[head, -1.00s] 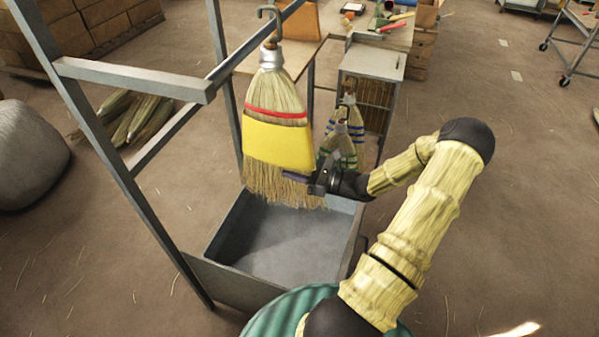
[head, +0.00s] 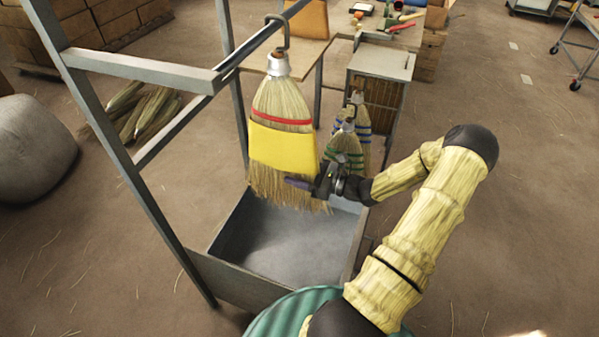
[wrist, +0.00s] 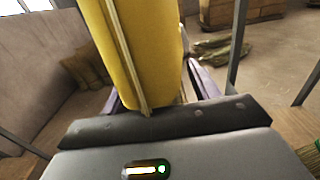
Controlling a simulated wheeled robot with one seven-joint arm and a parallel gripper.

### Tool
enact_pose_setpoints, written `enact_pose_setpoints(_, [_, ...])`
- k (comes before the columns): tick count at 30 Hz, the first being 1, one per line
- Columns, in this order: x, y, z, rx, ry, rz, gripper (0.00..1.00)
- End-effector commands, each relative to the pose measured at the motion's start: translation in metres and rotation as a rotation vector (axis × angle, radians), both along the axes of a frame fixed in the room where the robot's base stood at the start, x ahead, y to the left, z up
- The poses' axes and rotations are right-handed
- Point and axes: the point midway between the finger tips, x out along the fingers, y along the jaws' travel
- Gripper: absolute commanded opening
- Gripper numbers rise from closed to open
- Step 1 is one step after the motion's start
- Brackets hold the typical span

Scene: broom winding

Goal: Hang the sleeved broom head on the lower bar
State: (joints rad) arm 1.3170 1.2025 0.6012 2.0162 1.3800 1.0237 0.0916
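The broom head (head: 279,100) hangs upright, with a yellow sleeve (head: 283,147), a red band and a hook (head: 286,36) on top. In the wrist view the yellow sleeve (wrist: 132,50) stands between the purple fingers (wrist: 158,92). The hook overlaps the rack's sloping bar (head: 246,57) in the head view; whether it rests on the bar cannot be told. Another bar stretch (head: 170,134) shows lower left; how the two relate is unclear.
A grey tray (head: 225,270) lies below the broom. The rack's post (head: 110,140) and side arm (head: 140,70) stand to the left. Other broom heads (head: 345,150) are behind my gripper, near a small cabinet (head: 382,62).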

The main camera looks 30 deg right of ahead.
Motion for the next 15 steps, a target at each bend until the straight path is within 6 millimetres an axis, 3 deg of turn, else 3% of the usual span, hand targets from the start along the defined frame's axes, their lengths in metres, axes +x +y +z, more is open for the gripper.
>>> enact_pose_setpoints(10, [-0.004, -0.004, -0.001, -0.001, 0.003, -0.003, 0.6])
enact_pose_setpoints(15, [-0.021, -0.017, -0.002, -0.002, 0.002, -0.005, 0.6])
